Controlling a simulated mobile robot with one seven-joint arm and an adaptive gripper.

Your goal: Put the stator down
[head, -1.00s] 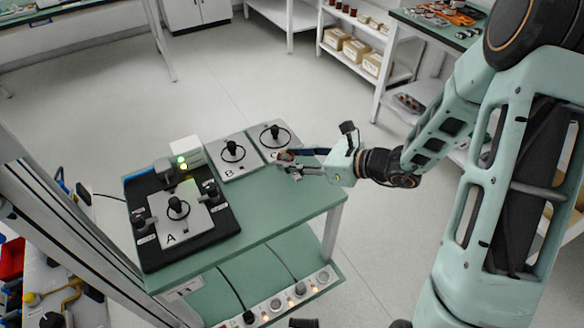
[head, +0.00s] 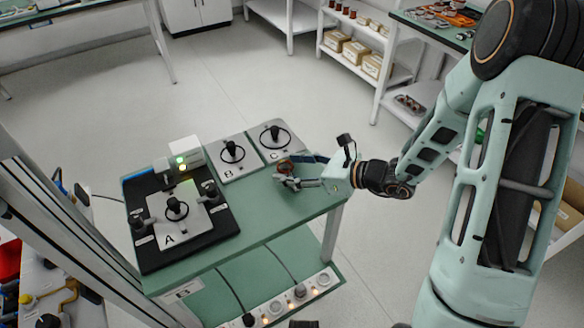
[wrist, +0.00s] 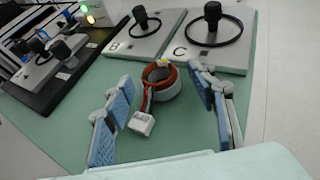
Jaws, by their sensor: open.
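The stator (wrist: 160,84), a ring with copper-coloured windings, a pale outer wall and red and dark leads to a white connector (wrist: 142,123), appears to rest on the green table top in front of plate C. My gripper (wrist: 165,88) is open, with one blue-padded finger on each side of the stator. Gaps show between the pads and the ring. In the head view my gripper (head: 284,173) is low over the table's right part, and the stator (head: 285,166) is partly hidden by the fingers.
Plate B (head: 233,158) and plate C (head: 272,141), each with a ring and a black post, stand behind the gripper. The black fixture with plate A (head: 178,222) is at the left. Green table top (head: 262,212) in front is clear. The table's right edge is close.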

